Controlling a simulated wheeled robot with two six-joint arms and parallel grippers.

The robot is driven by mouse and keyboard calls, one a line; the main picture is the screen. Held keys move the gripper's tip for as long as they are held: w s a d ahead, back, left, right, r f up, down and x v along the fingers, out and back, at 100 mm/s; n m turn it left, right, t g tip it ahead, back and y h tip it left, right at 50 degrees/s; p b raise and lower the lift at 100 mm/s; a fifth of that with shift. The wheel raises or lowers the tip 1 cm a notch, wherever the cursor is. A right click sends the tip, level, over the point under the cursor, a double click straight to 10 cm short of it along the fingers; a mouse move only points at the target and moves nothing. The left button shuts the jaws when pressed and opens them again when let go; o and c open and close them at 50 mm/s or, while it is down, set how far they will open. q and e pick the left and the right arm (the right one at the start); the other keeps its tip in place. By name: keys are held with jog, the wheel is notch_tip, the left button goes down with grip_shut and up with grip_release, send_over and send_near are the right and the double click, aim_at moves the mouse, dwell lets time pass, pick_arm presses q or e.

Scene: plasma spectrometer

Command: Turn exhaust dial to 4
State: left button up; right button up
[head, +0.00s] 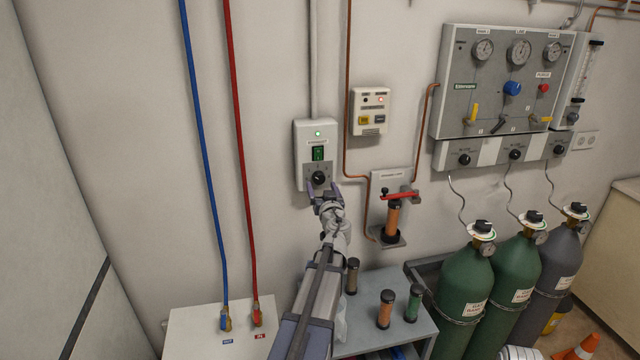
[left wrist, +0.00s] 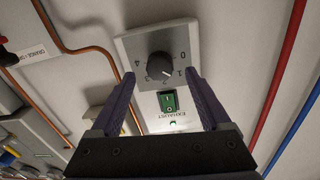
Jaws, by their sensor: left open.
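The exhaust dial (head: 319,178) is a black knob low on a white wall box (head: 302,150), below a green switch (head: 318,153). In the left wrist view the dial (left wrist: 159,65) appears upside down, ringed by numbers 0 to 4. Its white mark points to the lower right there, around 1 to 2; I cannot tell the exact number. My left gripper (head: 325,188) is open just in front of the dial. In the left wrist view its two fingers (left wrist: 160,76) are spread on either side of the knob, with gaps visible and no contact seen. My right gripper is not in view.
An orange canister on a wall bracket with a red lever (head: 400,195) is close to the right. Copper pipe (head: 349,110) runs beside the box. Blue (head: 205,150) and red (head: 240,150) pipes run at left. A grey cart (head: 400,335) and gas cylinders (head: 468,285) stand below.

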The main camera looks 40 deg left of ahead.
aim_at(320, 181)
pick_arm(q)
jog(key=x, duration=0.3)
jog(key=shift+w+a, duration=0.2)
jog(key=shift+a, duration=0.05)
grip_shut()
dwell(0.5)
